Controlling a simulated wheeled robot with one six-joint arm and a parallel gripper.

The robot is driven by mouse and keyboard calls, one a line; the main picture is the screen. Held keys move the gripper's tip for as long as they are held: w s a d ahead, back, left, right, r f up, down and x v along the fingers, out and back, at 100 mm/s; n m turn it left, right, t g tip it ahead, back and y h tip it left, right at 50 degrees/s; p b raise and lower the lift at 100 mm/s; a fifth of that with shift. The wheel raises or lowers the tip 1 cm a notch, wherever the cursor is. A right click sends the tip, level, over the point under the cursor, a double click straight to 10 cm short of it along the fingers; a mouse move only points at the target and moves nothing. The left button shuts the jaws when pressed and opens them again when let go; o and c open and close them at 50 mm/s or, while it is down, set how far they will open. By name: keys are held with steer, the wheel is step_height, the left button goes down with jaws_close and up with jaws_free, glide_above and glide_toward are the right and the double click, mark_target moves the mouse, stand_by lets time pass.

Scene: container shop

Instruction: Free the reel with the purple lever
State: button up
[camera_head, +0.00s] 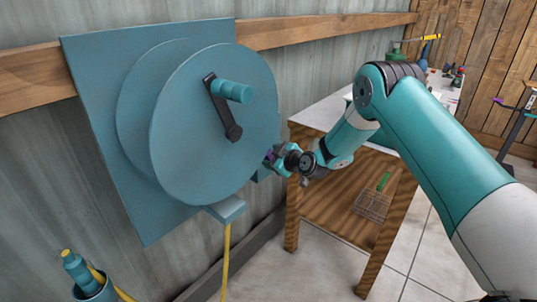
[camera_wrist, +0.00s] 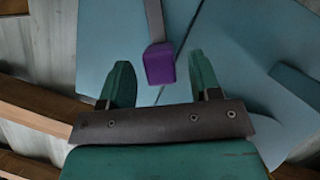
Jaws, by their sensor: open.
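The teal reel (camera_head: 215,125) is mounted on a square backplate (camera_head: 85,90) on the wall. A black crank with a teal handle (camera_head: 232,91) is on its face. The purple lever (camera_head: 269,155) shows at the reel's lower right edge, partly hidden by my gripper (camera_head: 276,157). In the wrist view, the lever's purple tip (camera_wrist: 159,64) on a grey shaft lies between and slightly beyond the two green fingertips of my gripper (camera_wrist: 162,82). The fingers are open, with gaps visible on both sides of the tip.
A yellow hose (camera_head: 226,255) hangs below the reel from a small teal block (camera_head: 226,210). A wooden table (camera_head: 290,215) with a wire basket (camera_head: 372,204) on its lower shelf stands to the right. A teal holder (camera_head: 95,290) is at lower left.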

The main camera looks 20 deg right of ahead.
steer(key=shift+x, duration=1.35)
steer(key=shift+c, duration=0.4)
jaws_close()
